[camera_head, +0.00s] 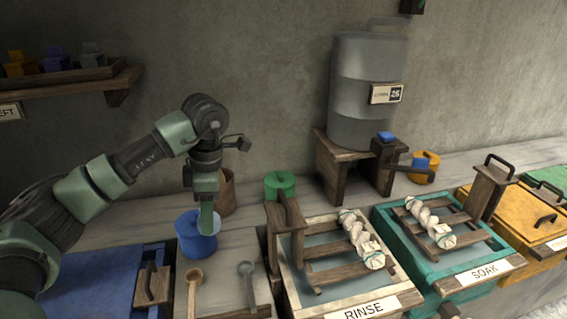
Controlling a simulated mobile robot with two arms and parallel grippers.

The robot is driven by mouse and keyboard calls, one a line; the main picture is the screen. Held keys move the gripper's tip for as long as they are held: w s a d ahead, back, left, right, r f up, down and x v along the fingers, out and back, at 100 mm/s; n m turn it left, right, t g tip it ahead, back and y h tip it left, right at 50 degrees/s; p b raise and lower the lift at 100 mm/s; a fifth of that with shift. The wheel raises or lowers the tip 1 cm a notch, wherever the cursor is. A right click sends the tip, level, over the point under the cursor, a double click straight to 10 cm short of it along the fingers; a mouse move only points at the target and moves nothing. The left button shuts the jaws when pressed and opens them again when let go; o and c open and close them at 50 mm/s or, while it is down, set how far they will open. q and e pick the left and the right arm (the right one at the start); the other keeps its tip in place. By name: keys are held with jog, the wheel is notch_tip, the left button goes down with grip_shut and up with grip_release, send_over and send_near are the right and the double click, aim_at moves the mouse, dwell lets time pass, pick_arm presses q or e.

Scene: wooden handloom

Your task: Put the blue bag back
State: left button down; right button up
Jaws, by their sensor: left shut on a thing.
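My left gripper (206,218) points down at the blue pot (196,240) on the bench. It is shut at the pot's top, and its fingertips overlap the pot. I cannot tell whether it grips the pot, its lid or something inside. No blue bag shows clearly apart from this. On the wall shelf (75,78) at the upper left sit small bags: an orange one (17,66), a purple-blue one (55,62) and a grey one (92,56). My right gripper is not in view.
A brown cup (226,192) stands right behind my left gripper, and a green pot (280,184) stands to the right. Two spoons (194,284) (247,280) lie in front. Rinse (365,306) and soak (482,273) trays hold twisted skeins. A grey tank (366,95) stands behind.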

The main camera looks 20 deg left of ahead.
pick_arm(q)
jog(key=shift+s+d+m, duration=0.1)
jog(key=shift+d+m, duration=0.2)
jog(key=shift+m, duration=0.1)
jog(key=s+d+m+t, duration=0.1)
jog(key=s+d+m, duration=0.4)
jog(key=m, duration=0.6)
jog(key=s+d+f+m+t+h+p, duration=0.1)
jog(key=s+d+m, duration=0.4)
jog(key=d+m, duration=0.3)
jog(key=m, duration=0.4)
jog(key=shift+s, duration=0.3)
jog(key=shift+a, duration=0.15)
